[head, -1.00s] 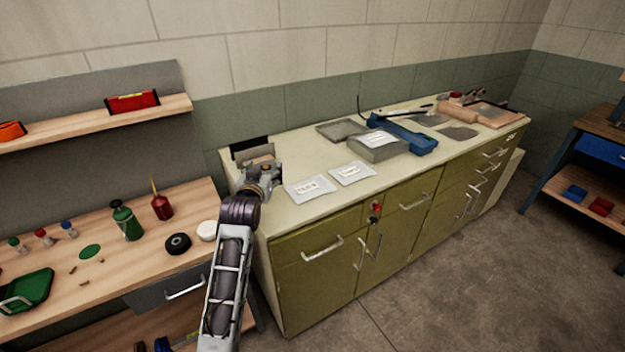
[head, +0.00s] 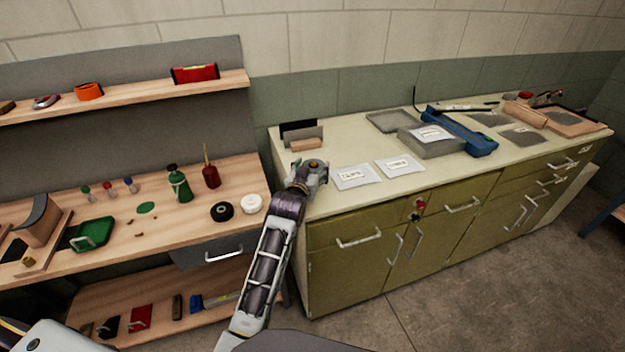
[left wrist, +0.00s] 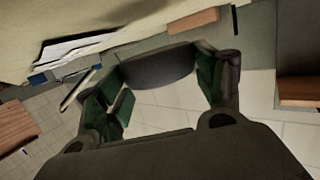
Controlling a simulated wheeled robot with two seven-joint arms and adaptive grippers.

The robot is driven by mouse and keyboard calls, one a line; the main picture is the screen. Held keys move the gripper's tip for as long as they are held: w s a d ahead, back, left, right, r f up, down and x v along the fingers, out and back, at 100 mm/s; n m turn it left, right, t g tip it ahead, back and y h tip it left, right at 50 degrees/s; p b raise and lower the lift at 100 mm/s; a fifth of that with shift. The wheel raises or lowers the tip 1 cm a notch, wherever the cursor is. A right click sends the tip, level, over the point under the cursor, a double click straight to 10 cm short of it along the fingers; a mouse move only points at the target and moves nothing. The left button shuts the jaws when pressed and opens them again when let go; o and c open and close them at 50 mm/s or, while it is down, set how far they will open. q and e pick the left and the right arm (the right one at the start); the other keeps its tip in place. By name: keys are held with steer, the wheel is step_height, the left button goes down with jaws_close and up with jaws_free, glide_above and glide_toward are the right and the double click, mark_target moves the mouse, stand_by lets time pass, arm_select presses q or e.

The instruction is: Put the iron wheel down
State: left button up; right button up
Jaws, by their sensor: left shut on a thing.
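My left gripper (head: 314,170) is over the left end of the cream counter (head: 330,206), to the left of two labelled white packets. In the left wrist view, the left gripper (left wrist: 160,85) is shut on a dark grey, rounded piece, the iron wheel (left wrist: 157,68), which spans its fingertips. In the head view the wheel is small and hard to tell from the gripper. I cannot tell whether it touches the counter. My right gripper is not in view.
A tan block (head: 306,144) lies just behind the gripper. The packets (head: 356,177) and (head: 400,166) lie to its right. A grey box (head: 431,143) and blue tool (head: 470,138) stand farther right. A wooden bench (head: 190,226) adjoins on the left.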

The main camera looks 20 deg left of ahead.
arm_select(q)
steer(key=shift+f, duration=0.1)
stand_by(0.3)
steer(key=shift+f, duration=1.75)
steer(key=shift+f, duration=0.1)
steer(key=o, duration=1.5)
steer(key=shift+f, duration=0.15)
steer(key=shift+s, duration=0.1)
steer(key=shift+s+r, duration=0.35)
steer(key=shift+s, duration=1.25)
steer(key=shift+s+r, duration=0.35)
steer(key=shift+s, duration=1.3)
steer(key=shift+s+r, duration=0.35)
steer(key=shift+s, duration=1.25)
steer(key=shift+s+r, duration=0.25)
steer(key=shift+s, duration=0.7)
